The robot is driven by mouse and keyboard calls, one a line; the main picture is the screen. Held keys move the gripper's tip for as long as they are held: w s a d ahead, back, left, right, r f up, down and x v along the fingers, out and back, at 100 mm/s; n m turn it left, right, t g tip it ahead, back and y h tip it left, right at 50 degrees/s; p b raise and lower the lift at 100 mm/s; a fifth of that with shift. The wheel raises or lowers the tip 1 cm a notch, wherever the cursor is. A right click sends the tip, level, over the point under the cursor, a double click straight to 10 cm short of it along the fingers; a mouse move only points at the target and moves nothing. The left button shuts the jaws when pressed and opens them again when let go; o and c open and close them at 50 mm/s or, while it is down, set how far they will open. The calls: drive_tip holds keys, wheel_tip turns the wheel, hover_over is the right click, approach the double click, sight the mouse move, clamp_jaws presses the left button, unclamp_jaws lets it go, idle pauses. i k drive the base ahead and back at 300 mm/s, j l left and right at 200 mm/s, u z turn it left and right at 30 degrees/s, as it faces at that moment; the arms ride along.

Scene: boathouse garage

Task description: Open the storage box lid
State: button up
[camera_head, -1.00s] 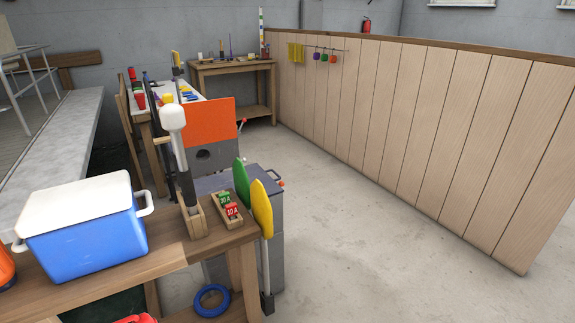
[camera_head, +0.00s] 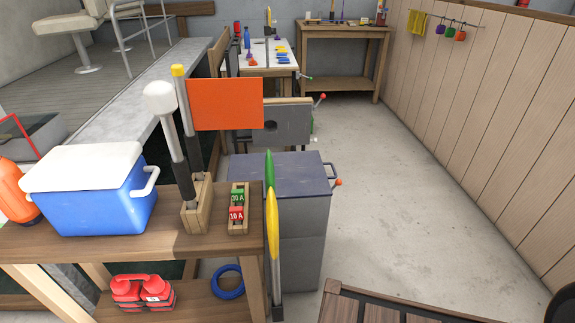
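A grey box with a flat blue-grey lid (camera_head: 285,172) stands on the floor past the end of the wooden bench. Its lid looks shut, and a dark handle and an orange knob (camera_head: 337,182) show at its right side. At the bottom edge, a brown plank top with dark bands (camera_head: 380,308) is partly in view; it may be a chest lid. I cannot tell which of these is the storage box. My gripper is not in view.
The bench (camera_head: 150,242) bears a blue cooler with a white lid (camera_head: 85,165), an orange container (camera_head: 14,195) and a fuse holder (camera_head: 238,208). Green and yellow paddles (camera_head: 272,222) stand beside the grey box. Clear floor (camera_head: 400,185) lies right of it, up to the plank wall (camera_head: 500,100).

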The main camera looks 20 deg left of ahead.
sight(298, 174)
drive_tip(key=i+l+u, duration=0.3)
drive_tip(key=l+u, duration=0.3)
drive_tip(key=i+l+u, duration=0.3)
drive_tip(key=l+u, duration=0.3)
drive_tip(key=i+l+u, duration=0.1)
drive_tip(key=l+u, duration=0.2)
drive_tip(key=k+l+u, duration=0.25)
drive_tip(key=k+l, duration=0.4)
drive_tip(key=l, duration=0.15)
drive_tip(key=i+j, duration=0.25)
drive_tip(key=i, duration=0.25)
drive_tip(key=i+j+u, duration=0.15)
drive_tip(key=i+j, duration=0.15)
drive_tip(key=i, duration=0.15)
